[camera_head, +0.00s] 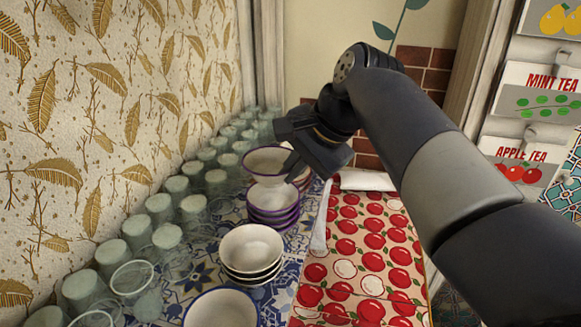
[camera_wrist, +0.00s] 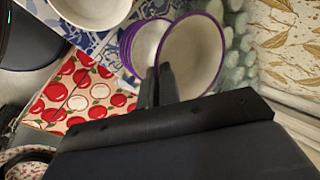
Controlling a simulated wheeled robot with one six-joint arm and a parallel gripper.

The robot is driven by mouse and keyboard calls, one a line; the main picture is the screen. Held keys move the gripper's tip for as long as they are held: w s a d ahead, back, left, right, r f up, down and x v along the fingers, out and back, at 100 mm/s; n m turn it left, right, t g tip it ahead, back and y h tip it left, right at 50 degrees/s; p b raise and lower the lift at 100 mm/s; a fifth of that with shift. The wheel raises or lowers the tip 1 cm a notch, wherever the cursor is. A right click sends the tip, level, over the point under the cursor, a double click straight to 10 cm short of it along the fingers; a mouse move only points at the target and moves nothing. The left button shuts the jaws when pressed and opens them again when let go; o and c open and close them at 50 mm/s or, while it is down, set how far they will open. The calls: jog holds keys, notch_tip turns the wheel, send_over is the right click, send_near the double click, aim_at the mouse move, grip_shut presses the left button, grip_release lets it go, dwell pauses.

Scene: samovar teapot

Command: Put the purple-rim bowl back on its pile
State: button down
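The purple-rim bowl (camera_head: 262,160) is in the air above a pile of purple-rim bowls (camera_head: 273,208), slightly tilted. My gripper (camera_head: 290,168) is shut on its right-hand rim in the head view. In the wrist view, my gripper's fingers (camera_wrist: 160,82) straddle the rim of the bowl (camera_wrist: 195,52), which fills the upper middle. The pile (camera_wrist: 130,45) shows beside and behind it there, partly hidden by the held bowl. A gap seems to separate the bowl from the pile, but its height is hard to tell.
A dark-rim white pile (camera_head: 250,252) and a blue-rim bowl (camera_head: 222,309) stand nearer. Another pile, with reddish rims (camera_head: 304,178), is partly hidden behind my gripper. Several glasses (camera_head: 160,208) line the wall at left. An apple-print cloth (camera_head: 365,255) lies at right.

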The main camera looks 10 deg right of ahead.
aim_at(293, 204)
notch_tip(293, 204, down, 3)
jog(key=shift+f+b, duration=0.1)
jog(key=shift+b, duration=1.05)
jog(key=shift+f+b, duration=0.5)
jog(key=shift+f, duration=0.65)
jog(key=shift+f, duration=0.1)
jog(key=c, duration=1.6)
grip_release()
jog(key=shift+f, duration=0.15)
jog(key=shift+o, duration=0.2)
jog(key=v, duration=1.1)
jog(key=shift+r, duration=0.35)
jog(key=shift+w+a, duration=0.1)
